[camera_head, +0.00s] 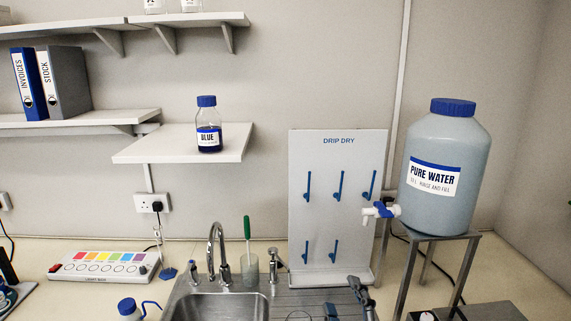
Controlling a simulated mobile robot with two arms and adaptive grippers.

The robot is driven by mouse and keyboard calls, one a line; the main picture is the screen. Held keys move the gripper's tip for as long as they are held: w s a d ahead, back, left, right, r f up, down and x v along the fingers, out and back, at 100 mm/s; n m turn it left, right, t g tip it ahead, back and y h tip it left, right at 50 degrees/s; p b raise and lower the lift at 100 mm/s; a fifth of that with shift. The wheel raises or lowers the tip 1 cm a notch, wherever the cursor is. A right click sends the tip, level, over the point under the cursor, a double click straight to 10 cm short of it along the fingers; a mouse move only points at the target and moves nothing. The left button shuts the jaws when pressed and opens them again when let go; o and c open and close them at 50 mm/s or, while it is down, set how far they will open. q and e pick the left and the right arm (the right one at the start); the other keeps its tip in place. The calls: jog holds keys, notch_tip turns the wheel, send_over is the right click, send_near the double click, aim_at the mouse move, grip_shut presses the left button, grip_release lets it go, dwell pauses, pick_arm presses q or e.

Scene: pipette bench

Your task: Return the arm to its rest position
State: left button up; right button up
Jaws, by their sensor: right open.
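My right gripper (345,298) shows only in part at the bottom of the head view, right of the middle. Its dark fingers stand apart over the ribbed drainer beside the sink, with nothing seen between them. The rest of it and most of my right arm are below the picture's edge. My left gripper and left arm are not in view.
A steel sink (218,308) with a tap (219,250) lies left of the gripper. The drip rack (337,158) stands behind it. The pure water tank (445,166) is on a metal stand (405,285) to the right. A blue-capped bottle (208,124) sits on a shelf.

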jog(key=s+d+f+m+g+h, duration=0.2)
jog(key=s+d+f+m+g, duration=0.25)
jog(key=f, duration=0.35)
jog(key=s+d+f+m+g+h, duration=0.25)
jog(key=s+f+m, duration=0.2)
jog(key=f, duration=0.35)
jog(key=s+d+f+m+g, duration=0.1)
jog(key=s+f+g, duration=0.2)
jog(key=s, duration=0.3)
jog(key=s+d+f+m+g+y, duration=0.1)
jog(key=s+f+g, duration=0.2)
jog(key=s, duration=0.3)
jog(key=s+f+m+g, duration=0.1)
jog(key=s+f+g, duration=0.2)
jog(key=s, duration=0.3)
notch_tip(320, 180, down, 31)
jog(key=b, duration=0.6)
jog(key=s+d+f+g+b, duration=0.1)
jog(key=s+f+b, duration=0.1)
jog(key=s+f, duration=0.6)
jog(key=s+d+f+g+b, duration=0.1)
jog(key=s+d+f+b, duration=0.1)
jog(key=s+f, duration=0.7)
notch_tip(320, 180, down, 5)
jog(key=shift+s+d+f+b, duration=0.1)
jog(key=shift+s+d+b, duration=0.15)
jog(key=shift+b, duration=0.55)
